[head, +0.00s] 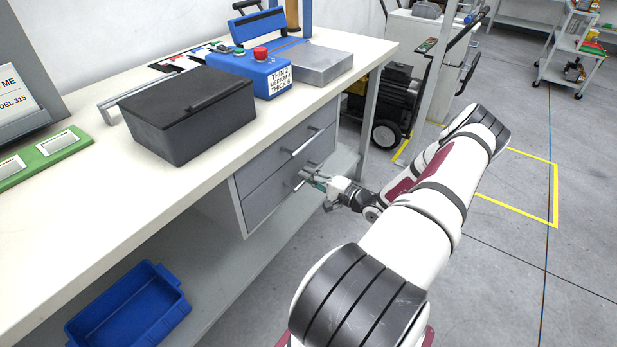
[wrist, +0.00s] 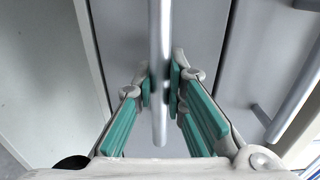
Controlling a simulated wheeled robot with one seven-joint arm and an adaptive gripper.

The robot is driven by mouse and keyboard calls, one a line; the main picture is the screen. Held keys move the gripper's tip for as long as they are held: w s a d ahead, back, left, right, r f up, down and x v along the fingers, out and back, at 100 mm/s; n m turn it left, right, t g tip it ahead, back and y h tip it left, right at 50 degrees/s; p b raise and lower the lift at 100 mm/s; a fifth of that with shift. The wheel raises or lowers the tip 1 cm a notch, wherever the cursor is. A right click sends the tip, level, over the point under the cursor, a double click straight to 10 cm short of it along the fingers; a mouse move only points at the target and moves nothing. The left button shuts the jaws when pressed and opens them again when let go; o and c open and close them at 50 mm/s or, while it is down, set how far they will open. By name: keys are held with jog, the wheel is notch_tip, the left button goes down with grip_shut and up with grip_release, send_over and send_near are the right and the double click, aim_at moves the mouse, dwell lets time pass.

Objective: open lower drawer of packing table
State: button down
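The packing table (head: 200,209) has two grey drawers under its right part. The lower drawer (head: 272,199) looks flush with the upper drawer (head: 270,160). Its metal bar handle (wrist: 159,40) runs upright through the middle of the wrist view. My gripper (head: 308,181) is at this handle in the head view. In the wrist view, its green-padded fingers (wrist: 160,84) are close in on both sides of the bar, appearing shut on it. In the head view the fingers hide part of the handle.
The upper drawer's handle (head: 307,143) is close by and shows at right in the wrist view (wrist: 296,98). A dark box (head: 190,115) and a blue control box (head: 250,75) stand on the tabletop. A blue bin (head: 130,305) sits below. The floor right of the drawers has free room.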

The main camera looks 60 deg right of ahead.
jog(key=shift+s, duration=0.1)
jog(key=s, duration=2.9)
jog(key=shift+s, duration=0.15)
jog(key=c, duration=1.6)
grip_release()
jog(key=shift+d, duration=0.1)
jog(key=s, duration=1.2)
